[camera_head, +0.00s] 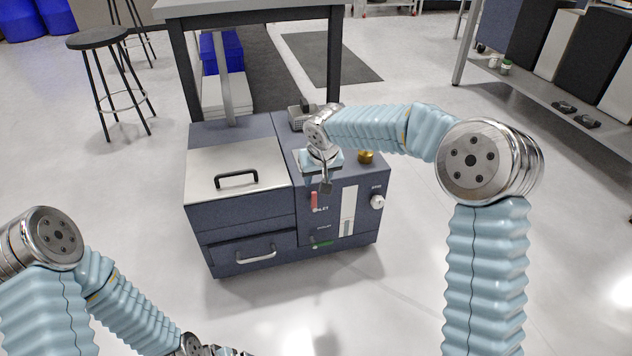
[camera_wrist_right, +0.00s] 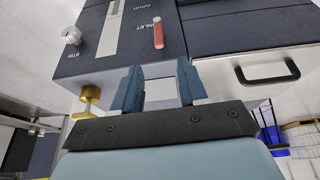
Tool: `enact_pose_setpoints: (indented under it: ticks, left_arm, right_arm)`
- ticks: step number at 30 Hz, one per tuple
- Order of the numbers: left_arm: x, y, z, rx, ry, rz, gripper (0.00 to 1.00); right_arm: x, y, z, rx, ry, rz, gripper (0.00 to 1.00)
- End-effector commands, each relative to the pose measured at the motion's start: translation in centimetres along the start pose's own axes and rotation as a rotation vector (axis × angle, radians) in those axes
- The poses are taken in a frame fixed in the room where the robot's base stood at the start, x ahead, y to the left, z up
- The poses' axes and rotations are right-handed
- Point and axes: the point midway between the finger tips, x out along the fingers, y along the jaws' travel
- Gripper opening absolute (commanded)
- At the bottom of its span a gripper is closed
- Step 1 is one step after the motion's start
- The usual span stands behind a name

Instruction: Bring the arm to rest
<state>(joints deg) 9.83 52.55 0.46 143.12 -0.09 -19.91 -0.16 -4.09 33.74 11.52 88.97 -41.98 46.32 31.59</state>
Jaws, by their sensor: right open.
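My right arm (camera_head: 380,128) reaches in from the right over a dark blue cabinet-like fixture (camera_head: 245,223). My right gripper (camera_head: 326,185) is in front of the fixture's upper front edge, close to the red INLET lever (camera_head: 314,200). In the right wrist view the right gripper (camera_wrist_right: 156,82) has its two blue fingers apart with nothing between them. The red lever (camera_wrist_right: 158,32) shows beyond the fingertips, apart from them. My left arm (camera_head: 120,305) is folded at the lower left. Its wrist is at the bottom edge, and its gripper is cut off.
The fixture has a lid handle (camera_head: 236,180), a drawer handle (camera_head: 257,256), a green lever (camera_head: 322,244), a white STIR knob (camera_head: 377,202) and a brass knob (camera_head: 366,157). A table (camera_head: 250,8) stands behind. A stool (camera_head: 97,38) is at left, a shelf (camera_head: 560,95) at right.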

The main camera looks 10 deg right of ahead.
Motion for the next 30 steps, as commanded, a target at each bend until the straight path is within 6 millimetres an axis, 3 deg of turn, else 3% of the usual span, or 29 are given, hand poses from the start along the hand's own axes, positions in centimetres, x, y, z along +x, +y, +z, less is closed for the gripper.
enact_pose_setpoints:
  ticks: [14,17,20,23,26,27,30]
  left_arm:
    - [0.0,0.0,0.0,0.000,0.000,0.000,1.00]
    - [-0.5,0.2,0.0,0.000,0.000,0.000,1.00]
    - [-1.7,0.7,0.0,0.001,-0.001,0.001,1.00]
    - [-3.5,1.5,0.1,0.004,-0.002,0.002,1.00]
    - [-5.3,2.3,0.2,0.007,-0.003,0.003,1.00]
    - [-6.0,2.6,0.2,0.008,-0.004,0.004,1.00]
    - [-7.3,3.3,0.3,0.010,-0.005,0.005,1.00]
  right_arm:
    - [-0.2,0.0,0.1,0.000,-0.001,-0.001,0.43]
    - [0.8,-0.5,1.1,-0.009,-0.024,-0.028,0.43]
    - [3.5,-2.1,4.6,-0.026,-0.083,-0.111,0.43]
    - [6.8,-4.3,11.0,-0.014,-0.164,-0.236,0.43]
    - [8.9,-6.0,18.9,0.055,-0.237,-0.345,0.43]
    - [9.2,-6.3,22.0,0.092,-0.259,-0.371,0.43]
    - [8.8,-6.5,28.9,0.184,-0.299,-0.389,0.43]
